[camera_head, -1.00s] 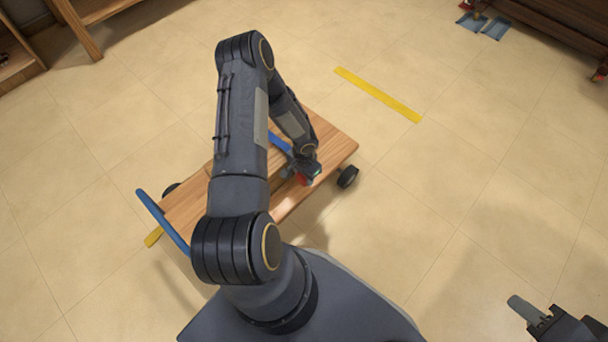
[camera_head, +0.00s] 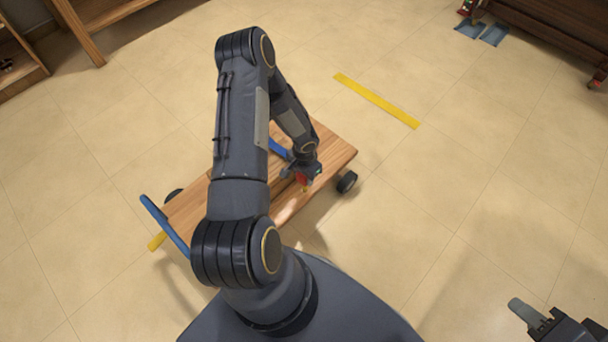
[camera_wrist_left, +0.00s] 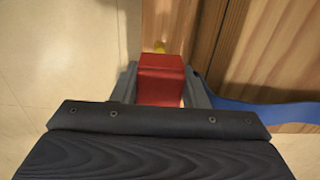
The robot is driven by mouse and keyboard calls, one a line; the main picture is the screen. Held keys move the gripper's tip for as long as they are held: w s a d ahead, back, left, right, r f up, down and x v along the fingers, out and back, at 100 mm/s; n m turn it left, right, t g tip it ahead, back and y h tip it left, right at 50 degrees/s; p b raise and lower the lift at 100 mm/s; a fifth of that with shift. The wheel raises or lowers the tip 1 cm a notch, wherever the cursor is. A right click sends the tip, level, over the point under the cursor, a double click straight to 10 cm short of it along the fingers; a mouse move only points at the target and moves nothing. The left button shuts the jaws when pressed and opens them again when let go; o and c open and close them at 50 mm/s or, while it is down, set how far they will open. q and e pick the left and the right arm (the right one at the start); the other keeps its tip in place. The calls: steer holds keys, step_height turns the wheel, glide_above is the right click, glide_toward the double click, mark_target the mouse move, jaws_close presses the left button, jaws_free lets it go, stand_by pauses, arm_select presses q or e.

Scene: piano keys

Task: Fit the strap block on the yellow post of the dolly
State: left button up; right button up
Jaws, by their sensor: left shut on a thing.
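The red strap block (camera_wrist_left: 161,78) is between the two grey fingers of my left gripper (camera_wrist_left: 160,90), which is shut on it. In the head view the red block (camera_head: 301,178) shows at my left gripper (camera_head: 299,176), over the right part of the wooden dolly (camera_head: 334,152). A blue strap (camera_wrist_left: 255,112) runs off to the right in the wrist view. A bit of the yellow post (camera_wrist_left: 160,46) shows just past the block's far edge; it also shows below the block in the head view (camera_head: 305,188). Whether they touch is unclear. My right gripper (camera_head: 532,314) is at the lower right, apart from the dolly.
The dolly has a blue handle (camera_head: 164,222) at its left end and a black wheel (camera_head: 347,181) at its right. A yellow floor strip (camera_head: 376,100) lies beyond it. Dark furniture (camera_head: 560,30) stands at the upper right. The floor on the right is clear.

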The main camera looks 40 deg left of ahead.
mark_target(304, 188)
arm_select(q)
steer(key=shift+f, duration=0.2)
step_height(304, 188, down, 3)
steer(key=b, duration=0.3)
steer(key=shift+b, duration=0.55)
stand_by(0.7)
steer(key=shift+f, duration=0.15)
steer(key=shift+f+b, duration=0.5)
steer(key=shift+b, duration=0.2)
steer(key=shift+r, duration=0.15)
steer(key=shift+r+p, duration=1.65)
steer(key=shift+r, duration=0.55)
steer(key=shift+f, duration=0.15)
